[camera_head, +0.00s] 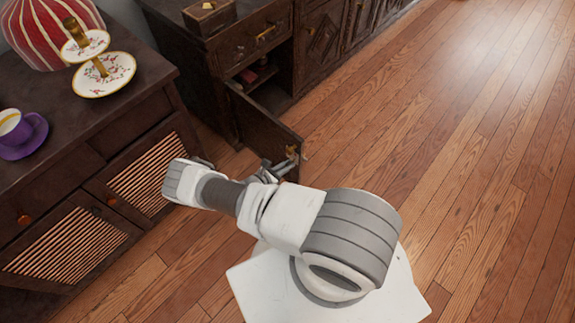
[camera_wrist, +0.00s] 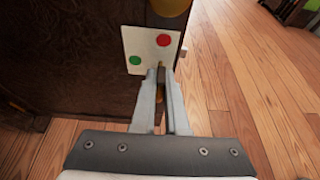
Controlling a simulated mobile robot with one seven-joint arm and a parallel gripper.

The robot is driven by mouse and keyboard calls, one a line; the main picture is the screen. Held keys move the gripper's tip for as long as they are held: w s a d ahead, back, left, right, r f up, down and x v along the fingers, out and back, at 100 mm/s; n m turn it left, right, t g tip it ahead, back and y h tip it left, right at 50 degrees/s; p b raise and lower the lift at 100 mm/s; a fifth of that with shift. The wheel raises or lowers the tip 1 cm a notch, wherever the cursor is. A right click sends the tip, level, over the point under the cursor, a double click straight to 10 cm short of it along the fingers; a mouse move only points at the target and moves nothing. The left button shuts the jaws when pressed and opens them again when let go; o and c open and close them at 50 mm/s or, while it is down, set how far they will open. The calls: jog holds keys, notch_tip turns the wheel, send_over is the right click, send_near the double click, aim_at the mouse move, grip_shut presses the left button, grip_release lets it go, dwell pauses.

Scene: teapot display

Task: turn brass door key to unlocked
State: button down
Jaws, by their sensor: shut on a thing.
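The dark wooden cabinet door (camera_head: 262,122) stands swung open in the head view. My gripper (camera_head: 278,170) is at the outer edge of this door. In the wrist view my gripper (camera_wrist: 161,75) is shut on the brass door key (camera_wrist: 161,70), of which only a sliver shows between the fingers. A pale card (camera_wrist: 137,42) with a green dot (camera_wrist: 135,60) and a red dot (camera_wrist: 163,40) lies on the door just beyond the fingertips. Which dot the key points to cannot be told. Brass fittings (camera_head: 291,153) also show on the door edge in the head view.
A brass knob (camera_wrist: 170,6) sits above the card. A dark sideboard (camera_head: 155,84) with a purple cup (camera_head: 18,130), a tiered plate stand (camera_head: 103,76) and a striped red pot (camera_head: 42,30) stands left. Open wooden floor (camera_head: 470,130) lies right.

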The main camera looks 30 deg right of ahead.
jog(key=shift+f+b, duration=0.15)
jog(key=shift+b, duration=0.3)
jog(key=n+b, duration=0.1)
jog(key=b, duration=0.1)
jog(key=n+g+b, duration=0.1)
jog(key=b, duration=0.1)
jog(key=shift+w+f+g+h, duration=0.1)
jog(key=shift+f+g+h, duration=0.1)
jog(key=shift+g+h, duration=0.1)
jog(key=n+g+b, duration=0.1)
jog(key=n+b, duration=0.1)
jog(key=b, duration=0.1)
jog(key=shift+a+r+h+b, duration=0.1)
jog(key=shift+h+b, duration=0.2)
jog(key=shift+h, duration=0.1)
jog(key=n+g, duration=0.1)
jog(key=n, duration=0.1)
jog(key=n+g+h, duration=0.1)
jog(key=n, duration=0.1)
jog(key=shift+n+h, duration=0.3)
jog(key=n+g+h, duration=0.1)
jog(key=n+h, duration=0.1)
jog(key=n, duration=0.2)
jog(key=shift+n, duration=0.3)
jog(key=c, duration=0.9)
grip_release()
jog(key=shift+c, duration=0.2)
